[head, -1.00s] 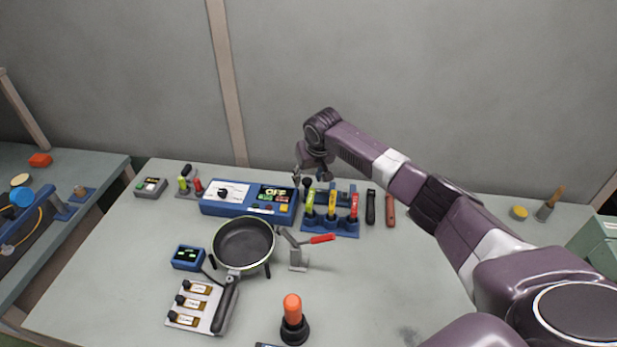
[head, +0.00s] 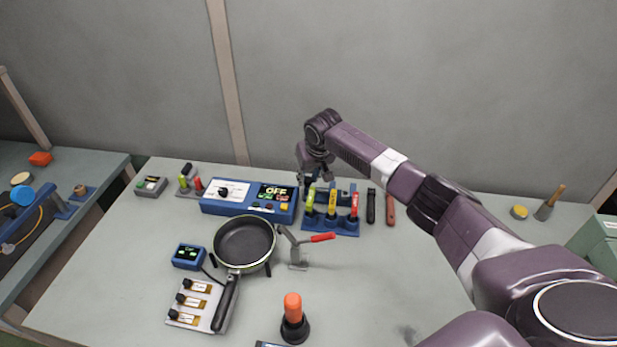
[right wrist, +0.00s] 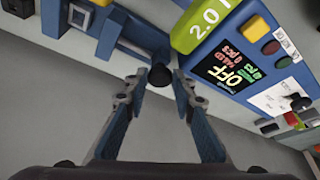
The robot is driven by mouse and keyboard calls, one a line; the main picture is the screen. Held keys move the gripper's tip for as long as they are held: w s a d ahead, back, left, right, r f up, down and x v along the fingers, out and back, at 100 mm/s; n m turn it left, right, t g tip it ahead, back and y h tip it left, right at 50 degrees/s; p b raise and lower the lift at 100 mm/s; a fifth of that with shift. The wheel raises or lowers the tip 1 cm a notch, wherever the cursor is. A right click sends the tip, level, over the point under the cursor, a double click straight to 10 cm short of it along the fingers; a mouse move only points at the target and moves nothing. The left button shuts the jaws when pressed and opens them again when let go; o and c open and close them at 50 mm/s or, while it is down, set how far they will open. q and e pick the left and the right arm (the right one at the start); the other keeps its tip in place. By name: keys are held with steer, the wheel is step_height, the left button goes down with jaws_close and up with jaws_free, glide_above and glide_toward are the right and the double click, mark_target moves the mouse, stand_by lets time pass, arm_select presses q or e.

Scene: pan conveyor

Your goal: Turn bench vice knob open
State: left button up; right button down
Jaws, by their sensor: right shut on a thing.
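In the head view my right gripper (head: 314,174) is low over the back of the table, behind the rack's green handle. In the right wrist view its two fingertips (right wrist: 158,80) are closed around a small round black knob (right wrist: 160,76). The knob is beside the end of a green handle (right wrist: 203,22) marked 2.0; I cannot tell whether the two are joined. I cannot identify a bench vice with certainty. A long blue device with a blue disc (head: 22,196) stands on the left side table, far from my gripper. My left gripper is not in view.
The blue rack (head: 345,230) holds green, yellow and red handles. A blue control box (head: 212,209) reading OFF is to its left. A frying pan (head: 244,241), a red-handled clamp (head: 319,238) and an orange-topped post (head: 292,306) stand nearer. The table's right half is mostly clear.

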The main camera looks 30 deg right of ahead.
steer(key=shift+d+n+y, duration=0.15)
steer(key=shift+n+y, duration=0.25)
steer(key=shift+n, duration=0.6)
steer(key=shift+f+n+y, duration=0.1)
steer(key=shift+n+y, duration=0.2)
steer(key=shift+n, duration=0.4)
steer(key=n+y+b, duration=0.1)
steer(key=n+b, duration=0.1)
steer(key=n, duration=0.1)
steer(key=shift+d+b, duration=0.15)
steer(key=shift+b, duration=0.15)
steer(key=shift+n+g+b, duration=0.3)
steer(key=shift+n, duration=0.2)
